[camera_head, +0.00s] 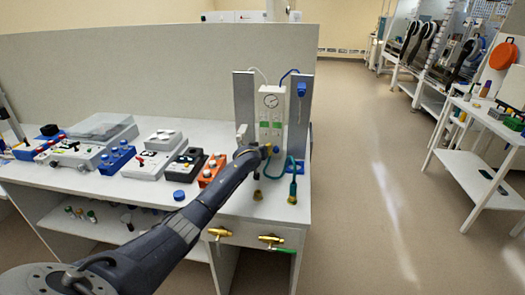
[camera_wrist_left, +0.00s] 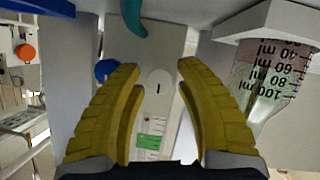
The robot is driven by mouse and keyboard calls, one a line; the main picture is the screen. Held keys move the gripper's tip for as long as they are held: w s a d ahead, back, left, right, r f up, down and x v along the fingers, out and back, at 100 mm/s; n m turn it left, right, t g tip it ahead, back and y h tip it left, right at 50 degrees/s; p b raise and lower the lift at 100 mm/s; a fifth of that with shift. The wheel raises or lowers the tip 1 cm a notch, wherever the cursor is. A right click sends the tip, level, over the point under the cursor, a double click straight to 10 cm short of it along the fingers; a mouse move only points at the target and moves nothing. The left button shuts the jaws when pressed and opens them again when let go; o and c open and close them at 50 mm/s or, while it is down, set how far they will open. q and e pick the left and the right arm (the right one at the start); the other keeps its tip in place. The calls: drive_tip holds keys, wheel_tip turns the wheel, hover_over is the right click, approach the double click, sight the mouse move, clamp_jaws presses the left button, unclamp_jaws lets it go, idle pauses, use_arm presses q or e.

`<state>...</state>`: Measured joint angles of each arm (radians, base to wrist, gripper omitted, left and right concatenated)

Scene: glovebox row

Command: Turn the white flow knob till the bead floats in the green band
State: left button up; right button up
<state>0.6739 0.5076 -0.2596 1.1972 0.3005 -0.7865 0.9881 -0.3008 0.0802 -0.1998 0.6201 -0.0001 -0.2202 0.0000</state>
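The white flow knob (camera_wrist_left: 159,83) shows in the left wrist view as a round disc with a short dark mark, on a pale panel. My left gripper (camera_wrist_left: 158,75) is open, with one yellow finger on each side of the knob and a gap to both. My left gripper (camera_head: 267,150) hides the knob there. My right gripper is not in view.
A blue knob (camera_wrist_left: 105,70) sits beside one finger, and a graduated bottle (camera_wrist_left: 265,85) stands on the other side. A teal hose (camera_head: 292,168) hangs close by. Several control boxes (camera_head: 160,155) stand on the bench to the left. Brass valves (camera_head: 270,239) are on its front.

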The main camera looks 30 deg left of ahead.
use_arm(q)
drive_tip(key=shift+c, duration=0.3)
clamp_jaws()
drive_tip(key=shift+d+m+y, duration=0.2)
drive_tip(key=shift+m+y, duration=0.3)
drive_tip(key=shift+m, duration=0.2)
drive_tip(key=shift+a+m+g+y, duration=0.1)
drive_tip(key=shift+m+g+y, duration=0.4)
drive_tip(key=shift+m+y, duration=0.5)
drive_tip(key=shift+o, duration=0.3)
unclamp_jaws()
